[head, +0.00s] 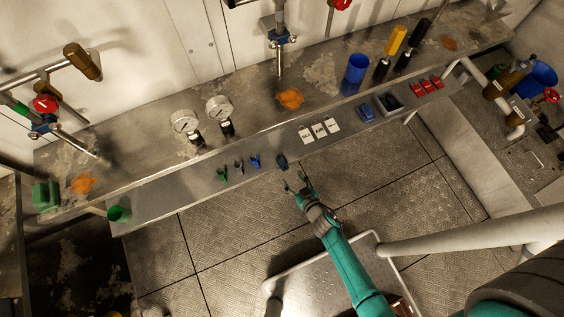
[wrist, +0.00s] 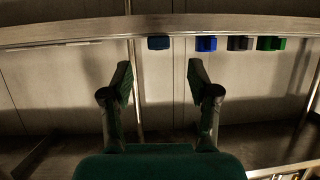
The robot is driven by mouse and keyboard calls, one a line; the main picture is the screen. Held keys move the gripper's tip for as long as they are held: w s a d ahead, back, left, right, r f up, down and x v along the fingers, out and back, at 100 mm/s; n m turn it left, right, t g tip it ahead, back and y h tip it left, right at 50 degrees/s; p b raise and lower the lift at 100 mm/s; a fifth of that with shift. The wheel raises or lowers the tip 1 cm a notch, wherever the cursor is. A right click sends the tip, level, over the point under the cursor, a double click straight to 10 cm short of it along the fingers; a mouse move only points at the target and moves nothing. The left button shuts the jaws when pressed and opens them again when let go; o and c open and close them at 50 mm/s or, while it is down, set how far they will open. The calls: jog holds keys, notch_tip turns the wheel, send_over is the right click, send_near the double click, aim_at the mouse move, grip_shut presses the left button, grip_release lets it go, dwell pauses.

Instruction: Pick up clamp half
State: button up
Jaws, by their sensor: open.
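A small dark blue piece (head: 282,162), which looks like the clamp half, lies near the front edge of the steel shelf. It also shows in the wrist view (wrist: 158,43), centred beyond the fingers at the shelf edge. My gripper (head: 295,184) is open and empty, in front of the shelf and apart from the piece. In the wrist view its two fingers (wrist: 160,80) stand wide apart with nothing between them. The piece's full shape is too small to tell.
Blue (head: 255,161), grey (head: 238,166) and green (head: 222,173) clips lie left of the piece. White labelled cards (head: 319,131) lie to its right. Farther right are blue blocks (head: 366,112) and red parts (head: 427,85). Gauges (head: 219,109) stand behind. The shelf around the piece is clear.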

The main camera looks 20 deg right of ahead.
aim_at(285, 168)
jog(key=shift+x, duration=3.4)
jog(key=shift+d+r, duration=0.1)
jog(key=shift+r, duration=0.05)
jog(key=c, duration=1)
